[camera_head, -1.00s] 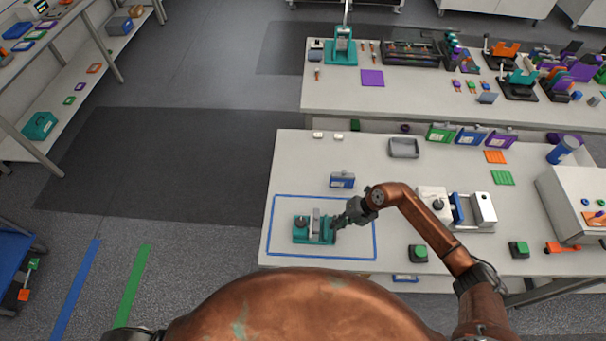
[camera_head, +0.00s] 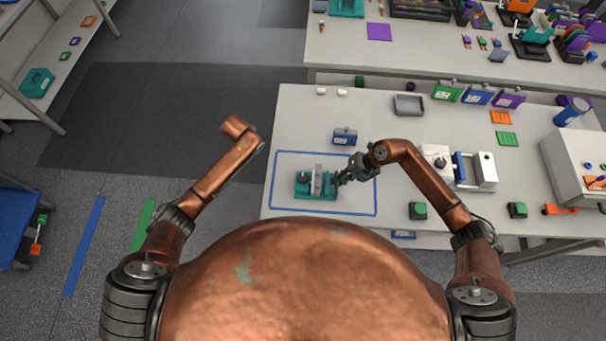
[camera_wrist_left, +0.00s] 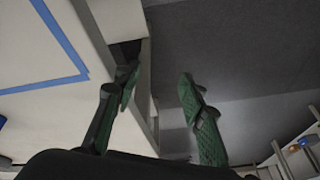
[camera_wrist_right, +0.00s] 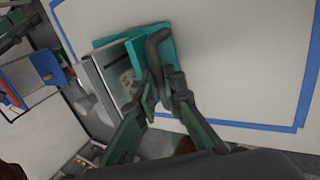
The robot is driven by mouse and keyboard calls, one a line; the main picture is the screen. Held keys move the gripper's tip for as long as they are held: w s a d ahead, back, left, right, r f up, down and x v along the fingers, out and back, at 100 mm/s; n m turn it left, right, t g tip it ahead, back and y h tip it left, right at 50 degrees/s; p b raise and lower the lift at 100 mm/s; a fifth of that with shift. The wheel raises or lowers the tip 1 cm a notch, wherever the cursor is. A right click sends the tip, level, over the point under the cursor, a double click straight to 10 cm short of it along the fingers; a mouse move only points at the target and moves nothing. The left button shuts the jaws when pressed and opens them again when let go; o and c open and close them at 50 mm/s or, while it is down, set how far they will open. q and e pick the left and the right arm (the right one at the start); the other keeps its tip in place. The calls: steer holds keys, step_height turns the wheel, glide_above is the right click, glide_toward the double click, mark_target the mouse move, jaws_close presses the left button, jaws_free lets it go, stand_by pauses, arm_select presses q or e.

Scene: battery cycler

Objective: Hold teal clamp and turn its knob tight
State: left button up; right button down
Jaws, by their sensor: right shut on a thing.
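The teal clamp (camera_head: 322,193) sits inside the blue-taped rectangle on the near table, with a grey upright plate in its middle and a dark knob (camera_head: 302,177) at its left end. In the right wrist view the clamp's teal base (camera_wrist_right: 180,50) shows beyond the fingers. My right gripper (camera_head: 342,180) is at the clamp's right end; its fingers (camera_wrist_right: 163,90) are shut on a dark bent part of the clamp. The knob is not clear in that view. My left gripper (camera_wrist_left: 158,82) is open and empty, beside the table edge; its fingers are not visible in the head view.
Blue tape (camera_head: 274,180) marks the rectangle around the clamp. A small blue box (camera_head: 344,137) stands just behind it. A grey and white fixture (camera_head: 478,170) and a green-topped button box (camera_head: 418,210) lie to the right.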

arm_select(q)
steer(key=s+d+r+g+h, duration=0.1)
steer(key=s+d+r, duration=0.2)
steer(key=d+r, duration=0.8)
step_height(320, 180, up, 6)
steer(key=m+g+y, duration=0.1)
steer(key=m+g, duration=0.2)
glide_above(303, 176)
step_height(303, 176, down, 11)
steer(key=shift+s+f, duration=0.1)
steer(key=shift+f, duration=0.1)
steer(key=shift+c, duration=0.6)
steer(key=c, duration=0.8)
steer(key=shift+o, duration=0.2)
